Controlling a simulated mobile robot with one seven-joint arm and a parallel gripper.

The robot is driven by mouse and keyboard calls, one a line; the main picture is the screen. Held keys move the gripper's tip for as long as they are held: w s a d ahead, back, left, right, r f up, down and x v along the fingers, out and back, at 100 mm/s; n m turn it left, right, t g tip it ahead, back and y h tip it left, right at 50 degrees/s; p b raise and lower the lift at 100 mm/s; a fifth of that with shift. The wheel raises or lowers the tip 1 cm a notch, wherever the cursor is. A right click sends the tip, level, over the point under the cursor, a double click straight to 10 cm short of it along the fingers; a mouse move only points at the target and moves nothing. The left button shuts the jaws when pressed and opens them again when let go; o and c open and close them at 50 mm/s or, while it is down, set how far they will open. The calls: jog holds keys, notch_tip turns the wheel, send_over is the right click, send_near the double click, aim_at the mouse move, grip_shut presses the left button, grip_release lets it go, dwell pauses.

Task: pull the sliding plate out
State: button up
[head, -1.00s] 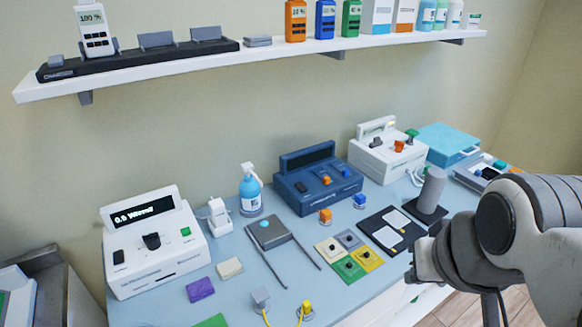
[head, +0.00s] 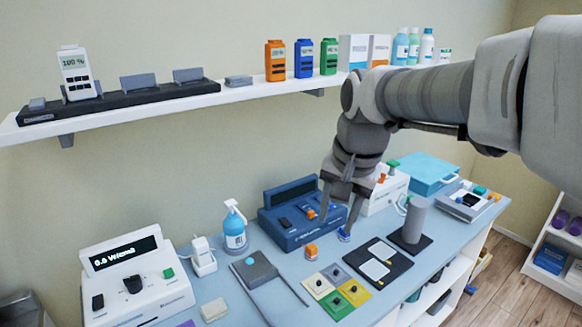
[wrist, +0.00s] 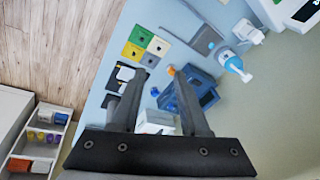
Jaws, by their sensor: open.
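The sliding plate appears to be the grey square plate (head: 255,268) with a light blue dot, on the bench between two thin dark rails that run toward the front edge. The grey plate also shows in the wrist view (wrist: 205,40), near the top. My gripper (head: 335,226) is open and points down in front of the blue device, to the right of the plate and apart from it. Its two fingers (wrist: 160,75) have nothing between them in their grip in the wrist view.
A blue device (head: 295,228), spray bottle (head: 235,232) and white charger (head: 204,260) stand behind the plate. Coloured tiles (head: 345,302) and a dark tray (head: 399,262) lie to its right. A white console (head: 130,280) is at left. A shelf (head: 190,104) hangs above.

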jog(key=w+a+f+m+g, duration=0.2)
jog(key=w+a+f+m, duration=0.15)
jog(key=w+a, duration=0.5)
jog(key=m+h, duration=0.1)
jog(key=m, duration=0.1)
send_over(262, 275)
notch_tip(262, 275, down, 9)
jog(key=shift+g, duration=0.4)
notch_tip(262, 275, down, 17)
jog(key=shift+f, duration=0.15)
grip_shut()
dwell(0.3)
